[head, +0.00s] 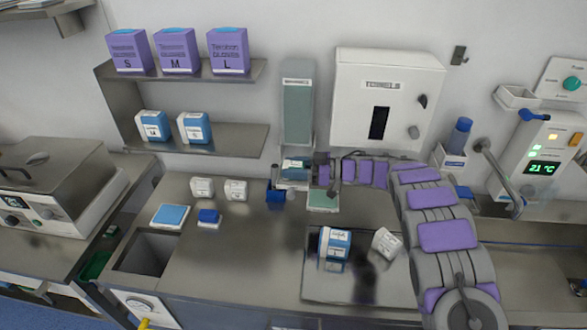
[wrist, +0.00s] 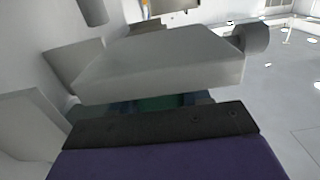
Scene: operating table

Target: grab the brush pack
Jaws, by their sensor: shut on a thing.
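A tall grey-green dispenser (head: 298,115) with a label on top is fixed to the back wall. A small teal-blue pack (head: 294,165), which looks like the brush pack, shows at its lower opening. My gripper (head: 312,168) is right beside it, reaching in from the right, shut on the pack. In the wrist view, my gripper (wrist: 155,105) shows a pale grey block above and a dark edge with purple below. A strip of dark teal (wrist: 160,102) shows between them; most of the pack is hidden.
A white wall box (head: 385,100) hangs right of the dispenser. Purple glove boxes (head: 177,50) and blue-white containers (head: 195,127) stand on shelves at left. A blue-white tub (head: 334,245) and a white box (head: 386,242) stand on the front mat. The counter's left-middle (head: 215,260) is clear.

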